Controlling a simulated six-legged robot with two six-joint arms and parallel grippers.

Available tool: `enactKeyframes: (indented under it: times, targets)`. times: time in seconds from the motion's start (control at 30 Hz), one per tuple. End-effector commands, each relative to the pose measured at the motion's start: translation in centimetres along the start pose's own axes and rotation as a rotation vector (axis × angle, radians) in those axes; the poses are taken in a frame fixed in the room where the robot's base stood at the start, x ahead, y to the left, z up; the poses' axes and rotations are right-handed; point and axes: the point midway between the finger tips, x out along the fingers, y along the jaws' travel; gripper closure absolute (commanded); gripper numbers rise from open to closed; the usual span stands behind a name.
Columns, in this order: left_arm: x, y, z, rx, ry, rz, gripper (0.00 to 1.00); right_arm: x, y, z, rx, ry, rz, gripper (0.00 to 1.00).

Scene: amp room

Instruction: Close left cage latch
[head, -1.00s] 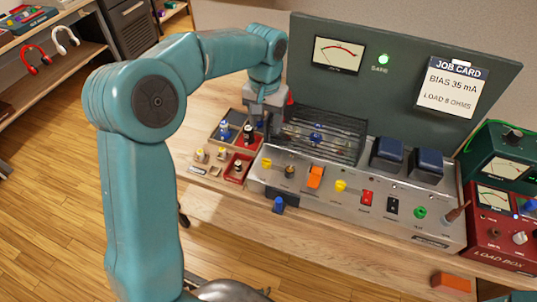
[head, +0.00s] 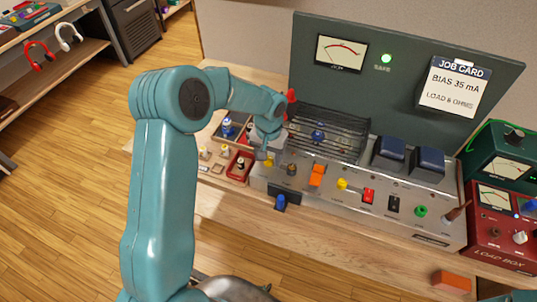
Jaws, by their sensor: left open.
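The black wire cage (head: 330,137) sits on the left part of the silver amp chassis (head: 330,207), with a blue-topped part inside it. A yellow piece (head: 270,161) at the chassis's front left, below the cage's left end, may be the left latch; its state cannot be made out. A second yellow piece (head: 342,184) is further right. My left gripper (head: 263,153) is open at the cage's left front corner, just above the left yellow piece; I cannot tell whether they touch. The arm hides the cage's left end. My right gripper is not in view.
A red tab (head: 291,96) shows behind my left wrist. Small trays with parts (head: 238,166) lie left of the chassis. Blue-capped transformers (head: 390,150) and a red load box (head: 500,235) stand to the right. The bench front is mostly clear.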

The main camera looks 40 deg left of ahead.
Motion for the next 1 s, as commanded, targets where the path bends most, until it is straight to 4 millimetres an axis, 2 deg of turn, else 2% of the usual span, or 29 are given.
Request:
enactKeyframes:
  times: [0.07,0.1,0.23,0.27,0.67,1.0]
  targets:
    - [0.0,0.0,0.0,0.000,0.000,0.000,0.45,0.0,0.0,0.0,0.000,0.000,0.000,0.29]
    - [0.0,0.0,0.0,0.000,0.000,0.000,0.51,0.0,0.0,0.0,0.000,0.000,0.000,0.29]
    - [0.0,0.0,0.0,0.000,0.000,0.000,0.94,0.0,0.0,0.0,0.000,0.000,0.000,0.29]
    - [0.0,0.0,0.0,0.000,0.000,0.000,0.99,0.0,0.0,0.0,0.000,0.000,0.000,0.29]
    - [0.1,-0.1,0.0,-0.062,-0.001,-0.001,0.99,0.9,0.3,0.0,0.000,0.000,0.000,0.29]
    - [0.3,0.0,0.0,-0.322,0.000,-0.001,0.99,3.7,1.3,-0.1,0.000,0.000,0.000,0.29]
